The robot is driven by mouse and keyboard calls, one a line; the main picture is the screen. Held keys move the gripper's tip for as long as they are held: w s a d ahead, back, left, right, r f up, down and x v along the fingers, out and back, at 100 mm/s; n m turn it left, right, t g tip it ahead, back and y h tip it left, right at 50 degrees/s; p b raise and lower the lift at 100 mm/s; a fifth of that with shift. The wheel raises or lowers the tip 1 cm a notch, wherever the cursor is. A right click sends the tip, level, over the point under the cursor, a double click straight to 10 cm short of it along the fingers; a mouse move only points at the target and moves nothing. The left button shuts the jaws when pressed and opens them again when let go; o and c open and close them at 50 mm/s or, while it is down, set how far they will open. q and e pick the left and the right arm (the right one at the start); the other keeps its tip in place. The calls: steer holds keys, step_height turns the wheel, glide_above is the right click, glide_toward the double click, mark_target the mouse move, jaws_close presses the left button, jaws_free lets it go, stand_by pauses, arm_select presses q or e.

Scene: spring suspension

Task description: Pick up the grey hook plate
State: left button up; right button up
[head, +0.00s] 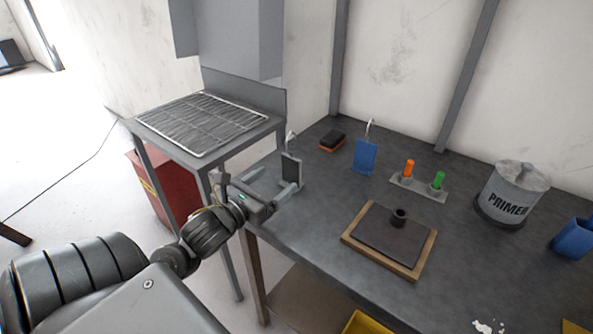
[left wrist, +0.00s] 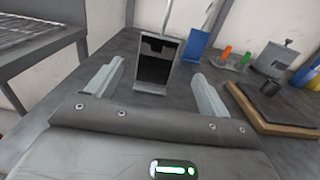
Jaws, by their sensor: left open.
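The grey hook plate (head: 291,169) stands upright near the left end of the dark workbench, with a hook at its top. It also shows in the left wrist view (left wrist: 156,66), ahead of the fingers and roughly centred between them. My left gripper (head: 290,188) is open, with its fingers pointing at the plate. In the left wrist view the gripper's two fingers (left wrist: 158,85) are apart, with nothing held between them. I cannot tell how far the fingertips reach past the plate's sides. My right gripper is not in view.
A blue hook plate (head: 365,157) stands to the right, with a black and orange block (head: 332,140) behind. Orange and green pegs sit in a grey holder (head: 420,189). A wood-framed board (head: 390,240) lies in front. A primer can (head: 513,194) is right. A wire-rack stand (head: 200,122) adjoins left.

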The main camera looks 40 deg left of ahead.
mark_target(290, 165)
arm_select(q)
steer(key=w, duration=0.4)
steer(key=shift+a, duration=0.3)
steer(key=shift+w, duration=0.25)
steer(key=shift+w+d, duration=0.1)
steer(key=shift+w+r+p, duration=0.1)
steer(key=shift+w+p, duration=0.15)
steer(key=shift+p, duration=0.15)
steer(key=w+p, duration=0.1)
steer(key=w, duration=0.2)
steer(key=shift+w+r, duration=0.15)
steer(key=shift+w, duration=0.6)
steer(key=c, duration=1.1)
steer(key=shift+c, duration=0.4)
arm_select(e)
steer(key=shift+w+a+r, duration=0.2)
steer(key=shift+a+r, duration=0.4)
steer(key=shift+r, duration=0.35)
